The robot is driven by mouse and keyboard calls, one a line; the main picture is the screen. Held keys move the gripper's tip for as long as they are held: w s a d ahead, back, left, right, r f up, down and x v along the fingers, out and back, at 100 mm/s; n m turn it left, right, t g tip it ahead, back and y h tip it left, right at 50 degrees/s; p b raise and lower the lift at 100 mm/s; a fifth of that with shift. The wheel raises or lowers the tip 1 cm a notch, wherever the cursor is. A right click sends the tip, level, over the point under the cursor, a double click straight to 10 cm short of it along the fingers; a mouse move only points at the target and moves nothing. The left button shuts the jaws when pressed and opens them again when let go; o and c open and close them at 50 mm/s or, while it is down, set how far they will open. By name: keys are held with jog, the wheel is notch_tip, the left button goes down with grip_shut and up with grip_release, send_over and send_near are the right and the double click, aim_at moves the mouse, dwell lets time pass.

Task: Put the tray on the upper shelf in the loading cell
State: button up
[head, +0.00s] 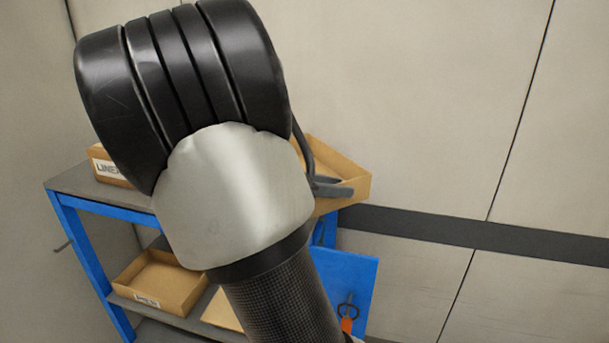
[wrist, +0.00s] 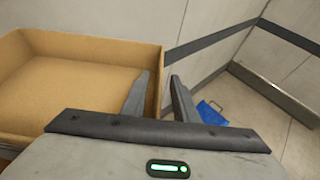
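A tan open tray (head: 355,188) shows past my arm at the upper right end of the blue-framed rack in the head view. It fills the left of the wrist view (wrist: 92,47), and its inside looks empty. My gripper (head: 332,188) is at its right side. In the wrist view my gripper (wrist: 160,75) has its fingers apart, one on the tray's inner side and one outside, with the right wall between them. A gap shows between wall and right finger. The upper shelf (head: 85,181) is grey; my arm hides its middle and what lies under the tray.
A box with a label (head: 108,168) stands on the upper shelf at the left. Another tan tray (head: 158,283) with a label is on the lower shelf. A blue panel (head: 345,275) is at the rack's right. Wall and open floor (wrist: 262,128) lie to the right.

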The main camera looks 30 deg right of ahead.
jog(key=shift+d+f, duration=0.15)
jog(key=shift+d, duration=0.1)
grip_shut()
